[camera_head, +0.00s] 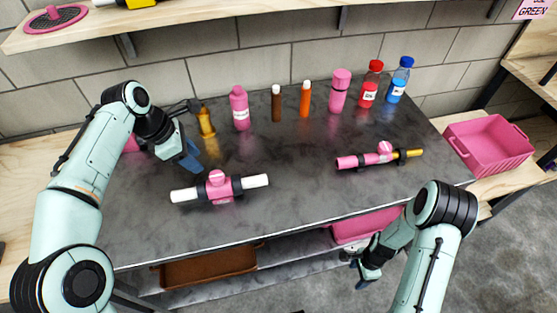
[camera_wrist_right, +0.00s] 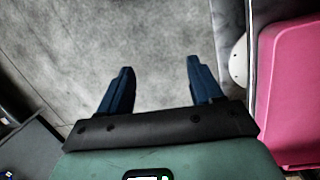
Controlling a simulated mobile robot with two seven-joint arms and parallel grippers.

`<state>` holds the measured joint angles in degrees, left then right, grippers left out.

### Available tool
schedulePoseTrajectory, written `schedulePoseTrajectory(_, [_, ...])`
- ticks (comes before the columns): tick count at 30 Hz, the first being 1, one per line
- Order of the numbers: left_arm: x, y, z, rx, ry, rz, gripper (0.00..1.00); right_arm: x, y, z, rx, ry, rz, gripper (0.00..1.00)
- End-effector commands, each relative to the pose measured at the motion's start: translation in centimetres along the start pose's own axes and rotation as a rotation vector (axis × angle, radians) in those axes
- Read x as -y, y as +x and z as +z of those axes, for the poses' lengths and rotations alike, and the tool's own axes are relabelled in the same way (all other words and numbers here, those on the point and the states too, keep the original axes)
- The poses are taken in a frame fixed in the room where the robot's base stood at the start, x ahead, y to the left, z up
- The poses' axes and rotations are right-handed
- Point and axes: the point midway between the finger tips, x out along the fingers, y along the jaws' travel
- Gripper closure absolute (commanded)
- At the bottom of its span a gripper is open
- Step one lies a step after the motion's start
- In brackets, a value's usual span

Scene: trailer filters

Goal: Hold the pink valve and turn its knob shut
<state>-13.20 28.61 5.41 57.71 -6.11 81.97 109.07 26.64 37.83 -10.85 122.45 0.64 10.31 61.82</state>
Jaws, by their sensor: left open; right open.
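A pink valve (camera_head: 221,193) with white pipe ends, black collars and a round pink knob (camera_head: 216,178) on top lies on the dark table, left of centre. A second pink valve (camera_head: 362,160) with a pink knob (camera_head: 385,148) and a yellow end lies further right. My left gripper (camera_head: 192,158) is open and empty above the table, behind and to the left of the white-ended valve. My right gripper (camera_head: 361,273) is low, off the table's front edge; in the right wrist view its two blue fingers (camera_wrist_right: 158,88) are apart, with only floor between them.
Several bottles stand along the back of the table (camera_head: 290,205), among them a pink bottle (camera_head: 240,108), an amber bottle (camera_head: 206,121), a red bottle (camera_head: 371,84) and a blue bottle (camera_head: 399,80). A pink bin (camera_head: 490,145) stands at the right. A brown tray (camera_head: 208,267) is below.

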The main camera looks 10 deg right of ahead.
Motion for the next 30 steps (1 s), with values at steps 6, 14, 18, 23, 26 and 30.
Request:
schedulePoseTrajectory(6, [0.0, 0.0, 0.0, 0.000, 0.000, 0.000, 0.57, 1.4, -7.6, -8.9, -0.053, 0.642, -0.035, 0.35])
schedulePoseTrajectory(14, [0.0, 0.0, 0.0, 0.000, 0.000, 0.000, 0.57, 2.8, -19.9, -14.8, -0.004, 1.365, -0.124, 0.35])
schedulePoseTrajectory(18, [0.0, 0.0, 0.0, 0.000, 0.000, 0.000, 0.57, 6.3, -27.2, -12.5, 0.123, 1.558, -0.167, 0.35])
schedulePoseTrajectory(23, [0.0, 0.0, 0.0, 0.000, 0.000, 0.000, 0.57, 11.4, -31.2, -5.3, 0.215, 1.374, -0.177, 0.35])
schedulePoseTrajectory(26, [0.0, 0.0, 0.0, 0.000, 0.000, 0.000, 0.57, 14.0, -31.8, 0.1, 0.226, 1.120, -0.190, 0.35])
schedulePoseTrajectory(30, [0.0, 0.0, 0.0, 0.000, 0.000, 0.000, 0.57, 16.7, -32.6, 8.1, 0.236, 0.753, -0.222, 0.35])
